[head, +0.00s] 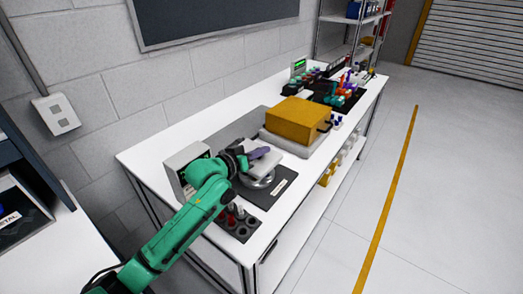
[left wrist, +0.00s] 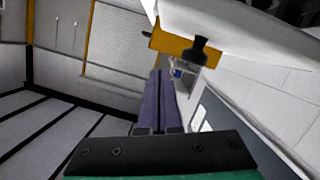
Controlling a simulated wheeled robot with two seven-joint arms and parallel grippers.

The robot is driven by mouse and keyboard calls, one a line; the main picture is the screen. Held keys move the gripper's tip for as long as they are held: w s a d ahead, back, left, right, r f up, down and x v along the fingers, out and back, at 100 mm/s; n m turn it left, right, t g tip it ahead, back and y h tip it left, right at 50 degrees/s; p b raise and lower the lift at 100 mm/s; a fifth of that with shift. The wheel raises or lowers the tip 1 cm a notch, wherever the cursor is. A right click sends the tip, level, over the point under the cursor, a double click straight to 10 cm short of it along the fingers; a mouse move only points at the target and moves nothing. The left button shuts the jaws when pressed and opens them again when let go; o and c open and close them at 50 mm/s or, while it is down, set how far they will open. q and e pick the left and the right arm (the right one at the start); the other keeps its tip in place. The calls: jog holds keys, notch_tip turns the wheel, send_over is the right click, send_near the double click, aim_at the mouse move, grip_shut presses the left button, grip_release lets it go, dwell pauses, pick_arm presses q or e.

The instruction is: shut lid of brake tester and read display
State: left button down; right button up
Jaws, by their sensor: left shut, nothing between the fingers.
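An orange box-shaped lid (head: 297,113) with a dark handle at its right lies over a light grey base (head: 272,140) on the bench; it looks down, but I cannot tell if it is fully closed. I take this as the brake tester. My left gripper (head: 262,152), with purple fingers, is shut and empty, to the left of the orange lid and apart from it. In the left wrist view, the shut fingers (left wrist: 159,75) point toward an orange part (left wrist: 170,43) with a black knob. My right gripper is not in view.
A grey box with a dark screen (head: 187,160) stands behind my left arm; its reading is not legible. A round metal fixture (head: 262,181) is below the gripper. A black holder (head: 240,228) is at the near end. A small green display (head: 299,65) and coloured parts stand farther back.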

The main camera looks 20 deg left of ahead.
pick_arm(q)
notch_tip(320, 180, up, 5)
jog(key=p, duration=0.5)
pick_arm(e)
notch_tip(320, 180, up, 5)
pick_arm(q)
jog(key=d+b+v, duration=0.1)
jog(key=b+v, duration=0.3)
jog(key=v, duration=0.5)
jog(key=shift+s+a+f, duration=0.2)
jog(key=shift+s+f, duration=0.1)
jog(key=shift+s, duration=0.3)
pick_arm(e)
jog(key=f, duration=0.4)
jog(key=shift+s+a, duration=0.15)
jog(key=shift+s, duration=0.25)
